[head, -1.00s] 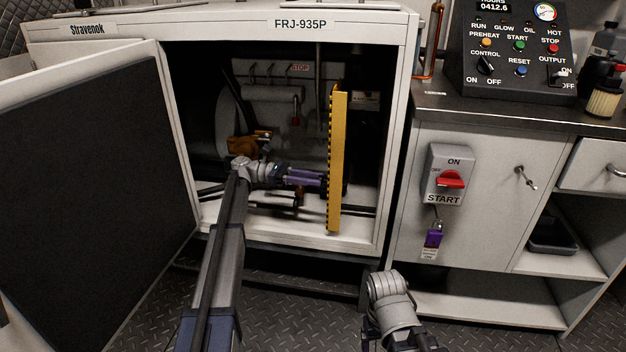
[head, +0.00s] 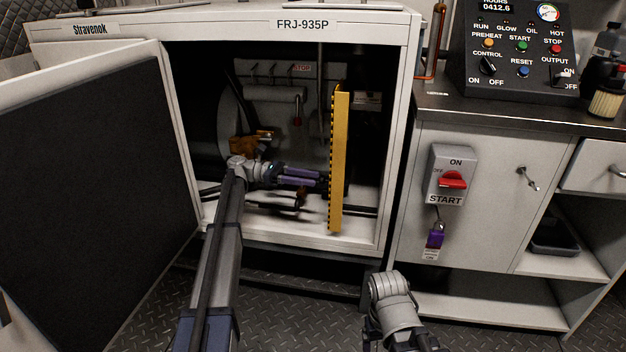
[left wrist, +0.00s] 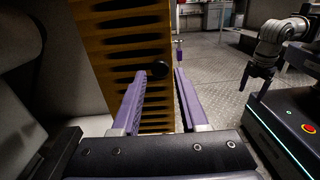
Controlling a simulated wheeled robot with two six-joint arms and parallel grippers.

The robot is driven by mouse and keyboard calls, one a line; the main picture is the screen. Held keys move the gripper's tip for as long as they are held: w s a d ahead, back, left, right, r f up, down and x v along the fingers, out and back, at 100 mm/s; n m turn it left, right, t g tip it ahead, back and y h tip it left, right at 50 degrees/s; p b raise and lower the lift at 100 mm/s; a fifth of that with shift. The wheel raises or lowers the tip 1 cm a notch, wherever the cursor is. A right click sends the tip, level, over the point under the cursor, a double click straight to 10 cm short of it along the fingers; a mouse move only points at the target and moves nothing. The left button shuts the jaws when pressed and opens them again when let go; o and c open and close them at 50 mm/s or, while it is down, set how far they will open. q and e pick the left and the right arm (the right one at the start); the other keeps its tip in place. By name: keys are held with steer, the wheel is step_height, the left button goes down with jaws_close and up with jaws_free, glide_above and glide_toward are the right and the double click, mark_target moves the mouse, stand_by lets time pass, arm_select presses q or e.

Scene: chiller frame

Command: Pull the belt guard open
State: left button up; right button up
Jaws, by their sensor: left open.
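The belt guard (head: 339,165) is a yellow panel with a black-striped edge, seen nearly edge-on inside the open cabinet in the head view. Contact cannot be told. My right gripper (left wrist: 257,77) hangs outside, small and dark; its jaws are unclear.
The cabinet door (head: 95,190) stands open on the left. The cabinet's right frame post (head: 397,150) is right of the guard. A side cabinet with a red switch (head: 453,180) stands farther right. The floor (head: 290,310) in front is clear around my arms.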

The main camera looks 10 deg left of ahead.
arm_select(q)
steer(key=a, duration=0.6)
steer(key=shift+w, duration=0.15)
steer(key=shift+c, duration=0.2)
